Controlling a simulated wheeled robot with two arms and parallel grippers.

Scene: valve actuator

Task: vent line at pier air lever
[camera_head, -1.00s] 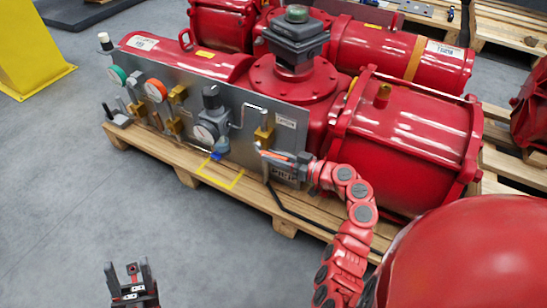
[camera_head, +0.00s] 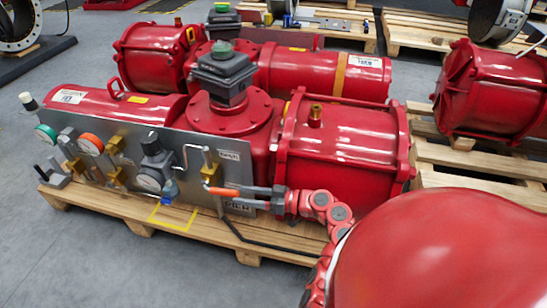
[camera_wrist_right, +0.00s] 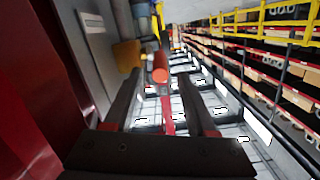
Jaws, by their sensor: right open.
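The pier air lever's orange handle (camera_head: 222,191) lies roughly level along the lower right of the grey panel, above the plate reading PIER (camera_head: 239,206). It runs right from the brass valve (camera_head: 209,172). My right gripper (camera_head: 248,191) points left along the panel, with its fingertips at the handle's free end. In the right wrist view its two dark fingers (camera_wrist_right: 159,78) stand apart. The rounded orange handle end (camera_wrist_right: 160,74) shows at the gap between their tips; I cannot tell whether they touch it. My left gripper is not in view.
The grey panel (camera_head: 185,150) carries gauges and brass fittings. A red actuator cylinder (camera_head: 345,140) stands close behind my right gripper. The wooden pallet (camera_head: 100,203) lies below, with a black hose (camera_head: 262,240) on it. The floor (camera_head: 60,260) in front is clear.

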